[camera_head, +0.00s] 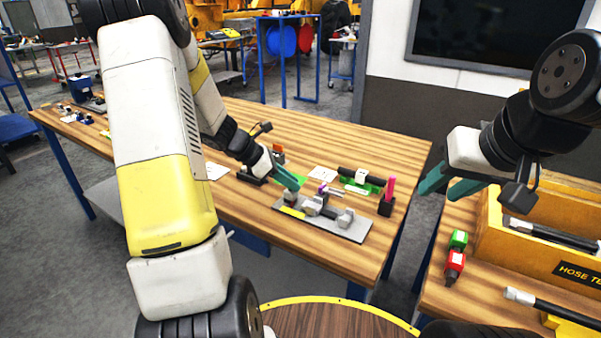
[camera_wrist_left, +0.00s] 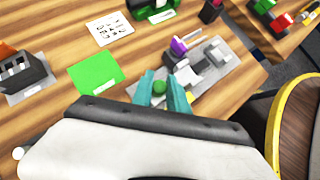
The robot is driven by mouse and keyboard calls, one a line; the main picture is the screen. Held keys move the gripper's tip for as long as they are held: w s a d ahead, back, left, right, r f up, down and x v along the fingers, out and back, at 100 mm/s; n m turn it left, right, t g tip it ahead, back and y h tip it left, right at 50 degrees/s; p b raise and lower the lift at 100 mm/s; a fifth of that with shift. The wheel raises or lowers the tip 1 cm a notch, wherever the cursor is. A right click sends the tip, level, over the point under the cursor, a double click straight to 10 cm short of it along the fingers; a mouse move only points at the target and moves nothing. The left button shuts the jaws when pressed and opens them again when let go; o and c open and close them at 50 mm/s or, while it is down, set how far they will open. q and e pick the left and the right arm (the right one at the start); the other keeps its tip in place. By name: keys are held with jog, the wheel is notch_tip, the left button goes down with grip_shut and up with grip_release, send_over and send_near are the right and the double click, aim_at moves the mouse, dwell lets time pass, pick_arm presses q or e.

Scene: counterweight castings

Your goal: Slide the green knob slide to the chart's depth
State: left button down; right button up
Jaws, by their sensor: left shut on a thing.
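The grey fixture plate (camera_head: 345,229) lies on the wooden table and carries metal blocks and a purple part (camera_wrist_left: 178,46). The green knob (camera_wrist_left: 159,87) shows between the teal fingertips of my left gripper (camera_wrist_left: 165,92), which is shut on it at the plate's left end. In the head view my left gripper (camera_head: 289,184) hides the knob. A white card with dark markings (camera_wrist_left: 112,29), likely the chart, lies beyond the plate; its writing is too small to read. My right gripper (camera_head: 448,186) hangs at the right with its teal fingers apart and empty.
A green card (camera_wrist_left: 96,73) and a dark slotted block (camera_wrist_left: 27,73) lie left of the fixture. A yellow crate (camera_head: 540,245) and red and green parts sit on the right-hand table.

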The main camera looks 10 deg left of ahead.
aim_at(300, 205)
pick_arm(q)
jog(key=shift+s+d, duration=0.3)
jog(key=shift+d, duration=0.45)
jog(key=shift+s+d, duration=0.25)
jog(key=shift+d, duration=0.45)
jog(key=c, duration=1.3)
grip_release()
jog(key=shift+a+r, duration=0.1)
jog(key=shift+a, duration=0.05)
jog(key=v, duration=0.7)
jog(key=shift+r, duration=0.2)
jog(key=shift+s+a, duration=0.1)
jog(key=shift+a, duration=0.05)
